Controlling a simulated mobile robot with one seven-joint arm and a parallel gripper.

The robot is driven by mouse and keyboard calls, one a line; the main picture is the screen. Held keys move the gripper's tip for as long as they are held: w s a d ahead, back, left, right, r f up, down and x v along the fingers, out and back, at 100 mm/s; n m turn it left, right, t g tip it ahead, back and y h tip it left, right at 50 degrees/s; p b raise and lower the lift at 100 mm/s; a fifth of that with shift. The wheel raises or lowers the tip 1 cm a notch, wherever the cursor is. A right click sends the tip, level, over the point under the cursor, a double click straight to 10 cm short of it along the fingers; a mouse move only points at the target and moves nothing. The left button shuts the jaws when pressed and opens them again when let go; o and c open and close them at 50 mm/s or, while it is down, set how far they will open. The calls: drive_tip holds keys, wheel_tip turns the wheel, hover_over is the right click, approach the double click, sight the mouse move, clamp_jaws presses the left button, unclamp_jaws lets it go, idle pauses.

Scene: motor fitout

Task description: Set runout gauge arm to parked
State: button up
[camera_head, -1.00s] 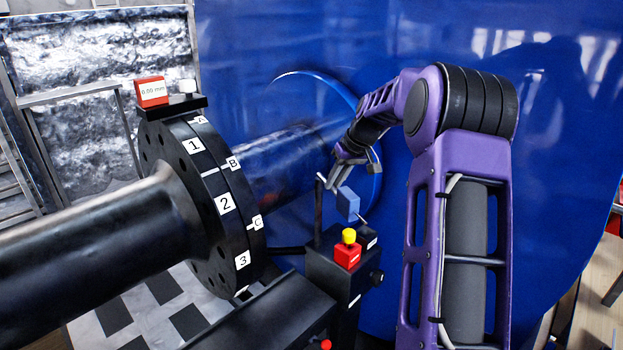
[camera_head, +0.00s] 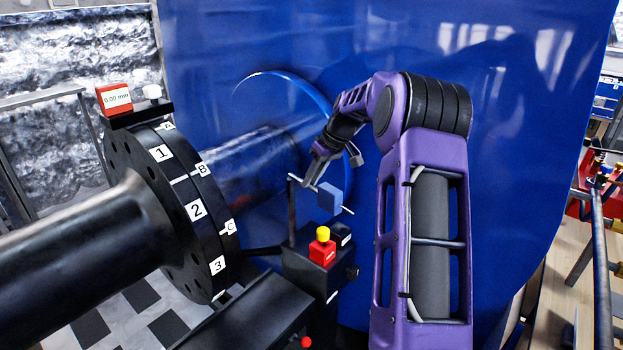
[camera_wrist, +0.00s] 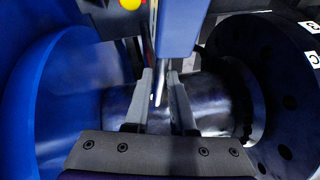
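The likely gauge arm is a thin pale rod (camera_head: 346,209) with a blue block (camera_head: 330,197) on it, beside a slim dark post (camera_head: 291,210). No label on it can be read. My gripper (camera_head: 311,181) is just left of the blue block. In the wrist view my gripper (camera_wrist: 160,78) has its two fingers apart, with a thin pale rod (camera_wrist: 160,88) showing between their tips. The blue block (camera_wrist: 178,28) is just beyond the tips there. I cannot tell whether the fingers touch the rod. A red readout (camera_head: 115,98) showing 0.00 mm sits on top of the black flange.
The black flange (camera_head: 134,165) with numbered tags and its shaft fill the left. A dark control box (camera_head: 309,274) with a red block (camera_head: 322,251) and yellow knob (camera_head: 323,233) stands below the blue block. A large blue housing (camera_head: 430,45) rises behind my arm.

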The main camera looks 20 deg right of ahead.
drive_tip(key=o, duration=0.4)
drive_tip(key=shift+c, duration=0.2)
drive_tip(key=p+v, duration=0.1)
drive_tip(key=v, duration=1.6)
drive_tip(key=shift+r, duration=0.25)
